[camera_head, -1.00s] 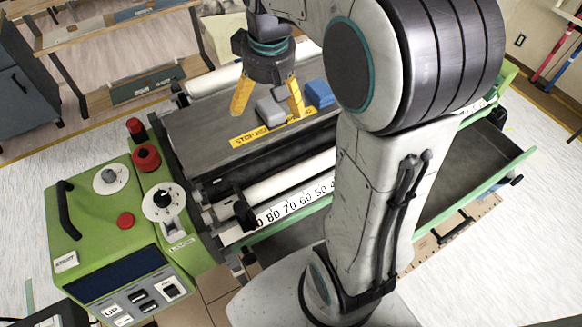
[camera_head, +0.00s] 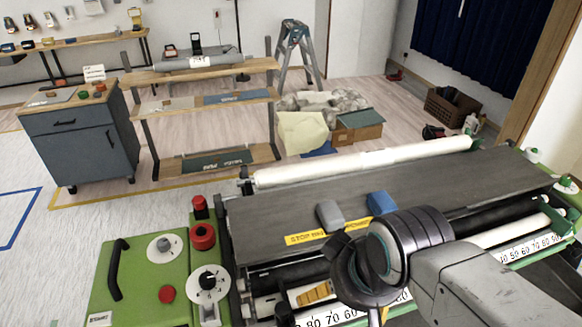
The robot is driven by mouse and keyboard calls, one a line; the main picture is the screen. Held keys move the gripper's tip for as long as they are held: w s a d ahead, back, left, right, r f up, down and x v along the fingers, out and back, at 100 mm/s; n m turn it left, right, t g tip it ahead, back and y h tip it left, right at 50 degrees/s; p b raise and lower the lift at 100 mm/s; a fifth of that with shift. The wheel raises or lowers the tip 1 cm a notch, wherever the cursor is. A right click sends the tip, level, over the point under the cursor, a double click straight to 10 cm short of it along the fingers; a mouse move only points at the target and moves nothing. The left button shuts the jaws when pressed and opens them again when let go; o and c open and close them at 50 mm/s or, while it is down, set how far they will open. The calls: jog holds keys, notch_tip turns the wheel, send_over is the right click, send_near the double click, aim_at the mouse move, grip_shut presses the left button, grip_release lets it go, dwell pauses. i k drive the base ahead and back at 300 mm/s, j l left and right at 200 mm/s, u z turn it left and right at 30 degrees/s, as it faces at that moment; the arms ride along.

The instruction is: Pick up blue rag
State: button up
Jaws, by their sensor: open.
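A small blue block-like piece (camera_head: 381,202), which looks like the blue rag, lies on the dark flat top of the green machine. A similar grey piece (camera_head: 330,214) lies just left of it. My gripper (camera_head: 340,302) is in front of and below both pieces in the picture, over the machine's near rollers. It is open, with one yellow finger clearly visible on its left and a bit of yellow showing lower right. It is apart from the blue piece. My wrist and arm hide part of the machine's front.
The machine's dark top (camera_head: 270,208) is mostly clear. A long white roll (camera_head: 360,164) runs along its back edge. A green control panel (camera_head: 150,275) with red knobs stands at the left. Beyond are a wooden rack (camera_head: 200,75), a blue cabinet (camera_head: 78,145) and a stepladder (camera_head: 298,50).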

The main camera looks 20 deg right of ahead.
aim_at(380, 202)
jog(key=z, duration=0.9)
